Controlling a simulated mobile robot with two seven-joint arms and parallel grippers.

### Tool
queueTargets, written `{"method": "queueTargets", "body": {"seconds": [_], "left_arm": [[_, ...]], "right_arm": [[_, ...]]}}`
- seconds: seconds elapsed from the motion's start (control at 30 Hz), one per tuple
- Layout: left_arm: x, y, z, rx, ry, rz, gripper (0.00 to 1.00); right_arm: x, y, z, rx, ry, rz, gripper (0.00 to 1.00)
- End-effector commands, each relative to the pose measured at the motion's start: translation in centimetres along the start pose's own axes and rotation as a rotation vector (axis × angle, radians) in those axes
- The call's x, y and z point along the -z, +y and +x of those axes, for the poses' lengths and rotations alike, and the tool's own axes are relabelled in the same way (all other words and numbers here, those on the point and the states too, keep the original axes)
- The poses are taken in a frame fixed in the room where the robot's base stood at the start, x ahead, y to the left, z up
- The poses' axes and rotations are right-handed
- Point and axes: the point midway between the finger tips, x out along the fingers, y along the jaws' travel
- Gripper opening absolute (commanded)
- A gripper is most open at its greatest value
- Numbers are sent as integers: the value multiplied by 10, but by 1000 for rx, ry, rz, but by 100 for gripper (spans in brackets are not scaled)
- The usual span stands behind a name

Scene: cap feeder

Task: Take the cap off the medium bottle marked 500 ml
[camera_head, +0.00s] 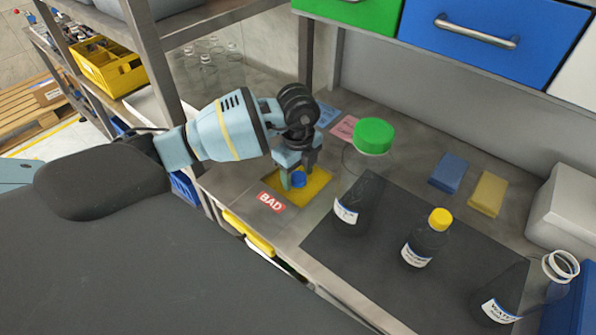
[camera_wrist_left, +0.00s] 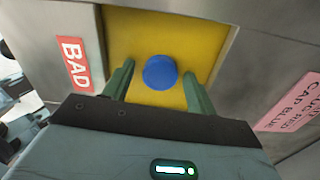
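My left gripper (camera_head: 292,178) points down over a yellow square area (camera_head: 315,186) in the bench beside a red BAD label (camera_head: 271,202). A round blue cap (camera_head: 299,180) is at its fingertips. In the left wrist view, the blue cap (camera_wrist_left: 159,72) shows between the spread fingers (camera_wrist_left: 158,88), with a gap on each side. A dark bottle (camera_head: 357,208) with a white label stands on the black mat (camera_head: 335,243); I see no cap on it. A smaller dark bottle (camera_head: 427,243) has a yellow cap (camera_head: 440,219). The label volumes are too small to read.
A clear jar with a green cap (camera_head: 373,136) stands behind the mat. A wide flask (camera_head: 515,293) stands at the right. Blue (camera_head: 448,173) and yellow (camera_head: 488,194) blocks lie at the back. Drawers (camera_head: 490,35) hang above, and a shelf post (camera_head: 160,70) stands left of my arm.

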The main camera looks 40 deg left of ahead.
Motion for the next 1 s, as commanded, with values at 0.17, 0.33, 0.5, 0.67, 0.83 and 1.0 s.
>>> {"method": "queueTargets", "body": {"seconds": [0.17, 0.33, 0.5, 0.67, 0.83, 1.0], "left_arm": [[0, 0, 0, 0, 0, 0, 57], [0, 0, -7, 2, 0, 0, 57], [-1, -1, -34, 6, -1, 0, 57], [0, -1, -67, 6, -1, 0, 57], [0, -1, -98, 5, 0, 1, 57], [0, 0, -117, 2, 0, 1, 57]], "right_arm": [[-1, 0, 0, 0, -2, 0, 85], [0, 0, 0, 0, 0, 0, 85], [4, 0, -2, -1, 5, 0, 85], [7, 0, -3, -1, 11, -1, 85], [10, 0, -4, -2, 16, -2, 85], [11, 1, -4, -3, 18, -2, 85]]}}
